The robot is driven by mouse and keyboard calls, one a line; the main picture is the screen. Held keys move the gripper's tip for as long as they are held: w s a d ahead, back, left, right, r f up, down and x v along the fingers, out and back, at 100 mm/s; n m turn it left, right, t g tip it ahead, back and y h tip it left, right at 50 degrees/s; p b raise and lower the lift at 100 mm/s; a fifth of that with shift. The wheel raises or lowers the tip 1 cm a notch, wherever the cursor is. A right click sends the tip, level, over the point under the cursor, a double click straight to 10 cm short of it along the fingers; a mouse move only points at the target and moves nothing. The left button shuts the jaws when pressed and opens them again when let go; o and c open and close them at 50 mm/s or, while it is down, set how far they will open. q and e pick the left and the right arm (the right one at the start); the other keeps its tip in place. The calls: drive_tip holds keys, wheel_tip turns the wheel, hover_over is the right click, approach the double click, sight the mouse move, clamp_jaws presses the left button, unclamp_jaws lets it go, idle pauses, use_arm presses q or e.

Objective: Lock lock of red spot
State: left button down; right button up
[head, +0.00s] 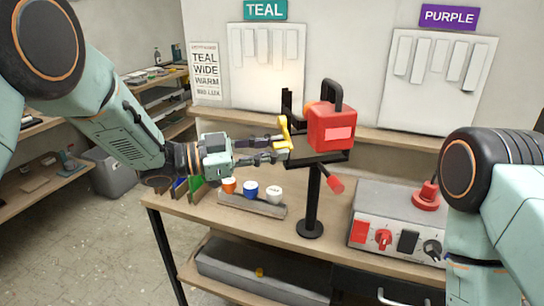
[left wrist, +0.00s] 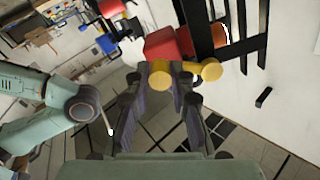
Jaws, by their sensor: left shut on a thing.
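The red spot (head: 330,128) is a red box lamp with a black handle, on a black stand on the bench. A yellow lock knob (head: 284,130) sits at its left side. My left gripper (head: 286,147) reaches in from the left at the knob. In the left wrist view the fingertips are closed around the rounded yellow knob (left wrist: 160,79), and a second yellow end (left wrist: 208,70) sticks out to the right. The red spot also shows behind them (left wrist: 160,44). My right arm is at the right edge; its gripper is not in view.
A rack with orange, blue and white cups (head: 250,188) stands below my left gripper. A grey control box (head: 395,220) with red and black switches is right of the stand. TEAL (head: 265,10) and PURPLE (head: 449,16) signs hang above white wall panels.

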use_arm(q)
drive_tip(key=shift+w+a+f+m+b, duration=0.2)
drive_tip(key=shift+w+f+m+b, duration=0.4)
drive_tip(key=shift+m+b, duration=1)
drive_tip(key=shift+w+a+f+m+b, duration=0.15)
drive_tip(key=shift+w+f+m+b, duration=0.45)
drive_tip(key=shift+m+b, duration=0.95)
drive_tip(key=shift+w+a+f+m+b, duration=0.2)
drive_tip(key=shift+w+f+m+b, duration=0.35)
drive_tip(key=shift+m+b, duration=1.05)
drive_tip(key=shift+w+r, duration=0.15)
drive_tip(key=c, duration=1.2)
unclamp_jaws()
drive_tip(key=shift+o, duration=0.2)
drive_tip(key=shift+a, duration=0.15)
drive_tip(key=v, duration=1.1)
drive_tip(key=shift+a, duration=0.35)
